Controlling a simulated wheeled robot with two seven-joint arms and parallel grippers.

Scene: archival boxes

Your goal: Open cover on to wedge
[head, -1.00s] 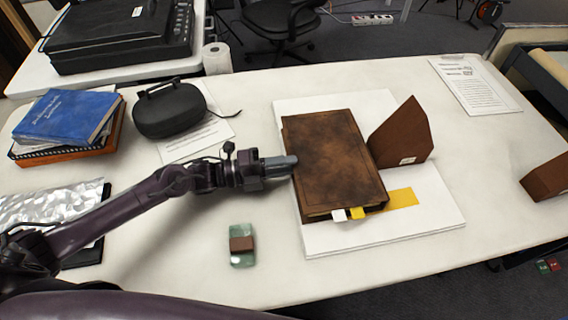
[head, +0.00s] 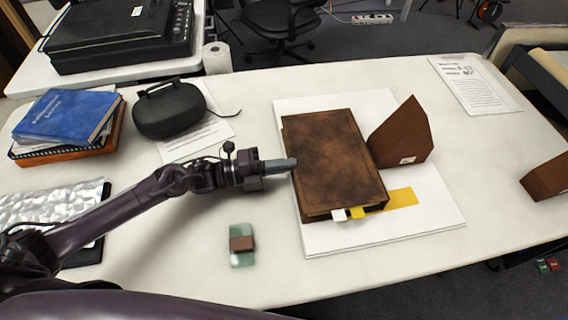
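A brown leather-covered book (head: 338,160) lies closed on a white board (head: 437,205), with white and yellow tabs at its near edge. A brown wedge (head: 402,137) stands on the board just right of the book. A second brown wedge (head: 548,178) lies at the table's right edge, partly cut off by the frame. My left gripper (head: 292,163) is at the left edge of the book, its fingertips at or touching the cover's side. Its fingers appear close together seen from the side, so I cannot tell whether they are shut. My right gripper is not in view.
A green and brown block (head: 242,245) lies on the table in front of my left arm. Blue and orange books (head: 68,118), a black case (head: 169,109) and a silvery bubble-wrap sheet (head: 45,205) occupy the left side. A printed sheet (head: 474,85) lies at the back right.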

